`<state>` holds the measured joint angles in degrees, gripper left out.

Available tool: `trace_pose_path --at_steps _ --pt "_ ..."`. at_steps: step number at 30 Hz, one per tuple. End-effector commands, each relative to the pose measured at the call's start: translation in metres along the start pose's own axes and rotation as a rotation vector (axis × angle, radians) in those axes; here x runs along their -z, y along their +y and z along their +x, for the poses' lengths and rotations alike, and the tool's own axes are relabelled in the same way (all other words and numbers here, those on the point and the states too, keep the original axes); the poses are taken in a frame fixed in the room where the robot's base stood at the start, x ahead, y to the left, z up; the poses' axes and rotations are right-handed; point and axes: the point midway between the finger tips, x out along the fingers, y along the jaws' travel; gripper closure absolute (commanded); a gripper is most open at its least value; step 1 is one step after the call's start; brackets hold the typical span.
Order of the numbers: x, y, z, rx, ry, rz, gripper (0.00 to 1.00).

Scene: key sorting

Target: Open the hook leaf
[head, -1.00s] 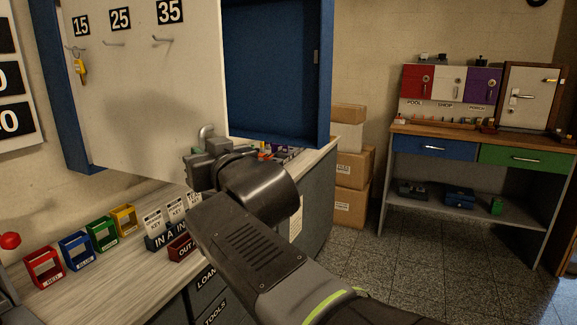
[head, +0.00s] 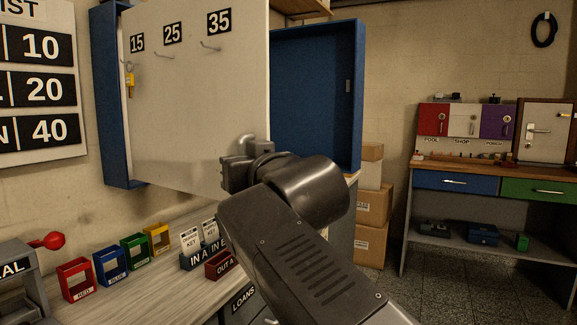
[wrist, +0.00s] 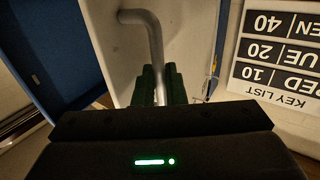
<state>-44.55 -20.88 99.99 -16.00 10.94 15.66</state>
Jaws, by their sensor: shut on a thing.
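The hook leaf (head: 190,110) is a pale upright panel with hooks under the labels 15, 25 and 35. It stands in front of the blue cabinet (head: 114,100). A yellow-tagged key (head: 130,82) hangs under 15. My gripper (head: 240,163) is at the leaf's lower right edge, shut on its grey bent handle (head: 247,141). In the wrist view the handle (wrist: 150,35) runs down between the fingers of my gripper (wrist: 158,85). The handle's lower end is hidden there.
A blue-rimmed panel (head: 315,95) stands right of the leaf. Below are a counter (head: 130,240) with red, blue, green and yellow holders (head: 110,268) and card trays (head: 222,265). Cardboard boxes (head: 373,205) and a workbench (head: 455,181) stand at right, with open floor before the bench.

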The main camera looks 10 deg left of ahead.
Motion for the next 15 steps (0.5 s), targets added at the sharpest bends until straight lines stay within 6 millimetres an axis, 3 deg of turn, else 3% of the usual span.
trace_pose_path --at_steps 7,8,10,15 --pt "-0.008 0.0009 0.0009 -0.003 -0.019 0.002 1.0" --pt "-0.0083 0.0009 0.0009 -0.003 -0.02 0.002 0.83" --pt "-0.0075 0.0009 0.0007 -0.003 -0.017 0.002 0.7" --pt "-0.0053 0.0008 0.0004 -0.003 -0.012 0.001 0.68"
